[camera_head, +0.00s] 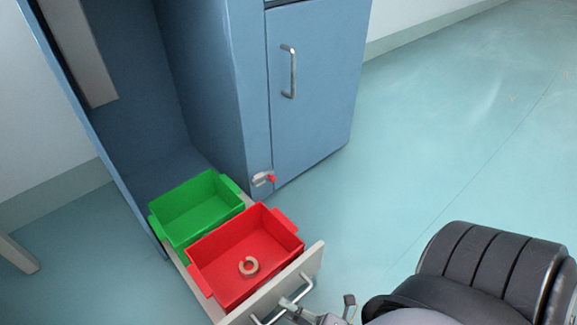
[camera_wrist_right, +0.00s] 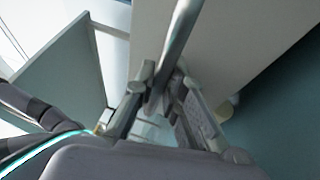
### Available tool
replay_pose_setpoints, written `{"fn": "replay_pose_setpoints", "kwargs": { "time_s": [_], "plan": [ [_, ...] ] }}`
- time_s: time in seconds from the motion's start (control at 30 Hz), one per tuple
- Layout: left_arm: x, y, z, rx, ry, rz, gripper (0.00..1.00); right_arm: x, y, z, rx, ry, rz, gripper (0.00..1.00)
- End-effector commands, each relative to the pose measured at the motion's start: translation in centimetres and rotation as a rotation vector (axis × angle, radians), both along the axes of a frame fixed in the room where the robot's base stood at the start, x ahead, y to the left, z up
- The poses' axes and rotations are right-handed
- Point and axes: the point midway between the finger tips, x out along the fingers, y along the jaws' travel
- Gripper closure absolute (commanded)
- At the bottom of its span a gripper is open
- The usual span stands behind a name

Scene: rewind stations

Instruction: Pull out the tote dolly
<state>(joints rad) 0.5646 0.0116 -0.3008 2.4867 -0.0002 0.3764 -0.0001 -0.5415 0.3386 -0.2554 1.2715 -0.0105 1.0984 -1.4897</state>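The tote dolly (camera_head: 315,263) stands partly out of the bottom of the blue cabinet, its pale front panel facing my right arm. It carries a green tote (camera_head: 193,206) at the back, near the cabinet opening, and a red tote (camera_head: 230,257) in front. A metal handle (camera_head: 305,288) is on the front panel. My right gripper (camera_head: 300,312) is at this handle; in the right wrist view (camera_wrist_right: 162,85) its fingers sit on both sides of the handle bar (camera_wrist_right: 180,40) and appear closed on it. My left gripper is in neither view.
The blue cabinet (camera_head: 215,90) has a closed door with a handle (camera_head: 290,71) and a small latch with a red tip (camera_head: 264,179) low beside the opening. The floor (camera_head: 420,140) to the right is clear.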

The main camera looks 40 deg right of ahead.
Motion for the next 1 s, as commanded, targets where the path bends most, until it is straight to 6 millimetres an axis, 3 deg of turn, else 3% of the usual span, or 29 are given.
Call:
{"fn": "replay_pose_setpoints", "kwargs": {
  "time_s": [0.27, 0.67, 0.93, 0.97, 1.0],
  "plan": [
    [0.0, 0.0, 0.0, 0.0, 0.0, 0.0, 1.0, 0.0, 0.0, 0.0, -0.001, 0.0, 0.001, 0.69],
    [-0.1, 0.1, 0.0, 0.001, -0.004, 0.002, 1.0, 0.0, 0.0, 0.4, -0.002, -0.001, 0.001, 0.69],
    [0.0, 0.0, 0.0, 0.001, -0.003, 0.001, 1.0, -0.1, 0.0, 4.2, 0.002, -0.007, 0.001, 0.69],
    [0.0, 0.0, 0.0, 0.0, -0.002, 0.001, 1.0, 0.0, 0.0, 4.8, 0.003, -0.009, 0.001, 0.68],
    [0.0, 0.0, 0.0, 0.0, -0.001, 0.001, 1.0, 0.0, 0.0, 5.6, 0.002, -0.012, 0.001, 0.61]
  ]
}}
